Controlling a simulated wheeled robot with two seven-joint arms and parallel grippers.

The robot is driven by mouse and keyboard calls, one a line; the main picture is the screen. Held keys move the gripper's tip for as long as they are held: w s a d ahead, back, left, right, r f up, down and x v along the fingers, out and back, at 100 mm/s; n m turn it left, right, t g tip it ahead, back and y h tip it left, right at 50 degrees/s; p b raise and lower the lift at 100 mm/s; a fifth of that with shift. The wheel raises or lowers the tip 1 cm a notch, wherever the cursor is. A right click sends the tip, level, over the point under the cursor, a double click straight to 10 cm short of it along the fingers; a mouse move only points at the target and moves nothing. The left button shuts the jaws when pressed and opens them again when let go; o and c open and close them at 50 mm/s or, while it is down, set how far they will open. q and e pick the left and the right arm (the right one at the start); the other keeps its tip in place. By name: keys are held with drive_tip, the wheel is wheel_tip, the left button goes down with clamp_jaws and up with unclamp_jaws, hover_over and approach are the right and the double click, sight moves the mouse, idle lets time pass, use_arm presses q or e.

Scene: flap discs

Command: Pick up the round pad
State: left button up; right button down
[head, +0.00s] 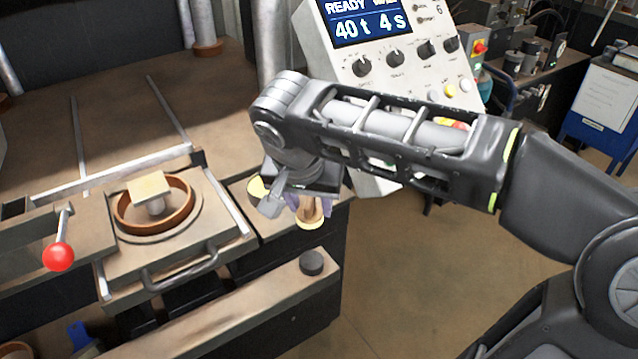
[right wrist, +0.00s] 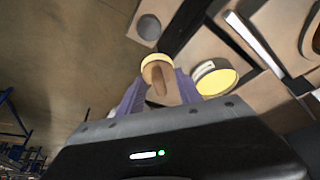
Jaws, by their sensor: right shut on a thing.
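My right gripper (head: 310,207) is over the right end of the press bench, its purple fingers partly hidden by my wrist. In the right wrist view its two fingers (right wrist: 160,92) are shut on the tan handle of a round pad (right wrist: 156,62) with a pale yellow rim. The held pad also shows below the fingers in the head view (head: 311,224). I cannot tell whether it touches the surface below. A second yellow-faced round piece (right wrist: 218,80) is beside it, apart from the fingers; in the head view it is partly hidden (head: 257,188). My left gripper is out of view.
A brown ring (head: 186,214) surrounds a post with a square tan pad (head: 150,187) on the press plate. A red-knobbed lever (head: 58,257) is at left. A black knob (head: 312,262) is on the front ledge. A control panel (head: 400,75) stands behind my arm.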

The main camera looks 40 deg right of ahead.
drive_tip(key=s+a, duration=0.3)
drive_tip(key=shift+s+a+b, duration=0.15)
drive_tip(key=shift+a+b, duration=0.1)
drive_tip(key=shift+b, duration=0.1)
drive_tip(key=c, duration=1.4)
unclamp_jaws()
drive_tip(key=c, duration=0.6)
